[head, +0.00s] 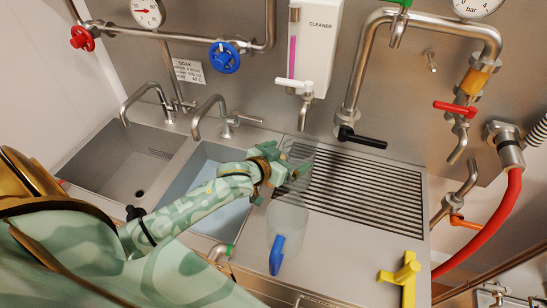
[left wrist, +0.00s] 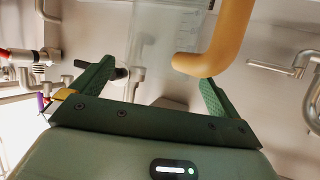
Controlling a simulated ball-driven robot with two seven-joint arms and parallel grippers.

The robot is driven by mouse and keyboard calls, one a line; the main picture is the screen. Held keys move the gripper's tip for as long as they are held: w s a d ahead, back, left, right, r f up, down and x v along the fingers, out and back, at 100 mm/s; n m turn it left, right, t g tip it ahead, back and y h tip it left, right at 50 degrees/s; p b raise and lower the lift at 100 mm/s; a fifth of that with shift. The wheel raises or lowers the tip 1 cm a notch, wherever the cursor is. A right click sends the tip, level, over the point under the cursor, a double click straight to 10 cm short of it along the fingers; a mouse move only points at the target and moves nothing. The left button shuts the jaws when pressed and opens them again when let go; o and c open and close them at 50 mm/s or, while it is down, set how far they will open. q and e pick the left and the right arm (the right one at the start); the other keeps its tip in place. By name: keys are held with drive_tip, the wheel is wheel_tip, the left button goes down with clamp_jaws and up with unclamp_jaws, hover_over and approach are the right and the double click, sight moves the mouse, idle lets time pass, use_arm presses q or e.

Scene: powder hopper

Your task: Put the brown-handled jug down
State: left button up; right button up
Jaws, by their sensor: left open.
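The brown-handled jug is clear and faint. In the head view its clear body (head: 299,152) shows just behind my left gripper (head: 290,176), at the left end of the ribbed drainboard (head: 365,190). It looks upright; its base is hard to make out. In the left wrist view its brown handle (left wrist: 232,35) reaches into the space between the spread fingers of my left gripper (left wrist: 155,88), with clear marked wall (left wrist: 157,38) beyond. The fingers are open and not closed on the handle. The right gripper is in neither view.
A clear jug (head: 288,215) with a blue handle (head: 277,254) stands nearer, just below my gripper. A yellow T-shaped object (head: 402,274) is at the right front. Two sinks lie left, the nearer one holding bluish liquid (head: 205,160). Taps and a black lever (head: 362,139) hang behind.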

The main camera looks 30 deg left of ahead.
use_arm(q)
drive_tip(key=v, duration=0.9)
drive_tip(key=shift+p, duration=0.45)
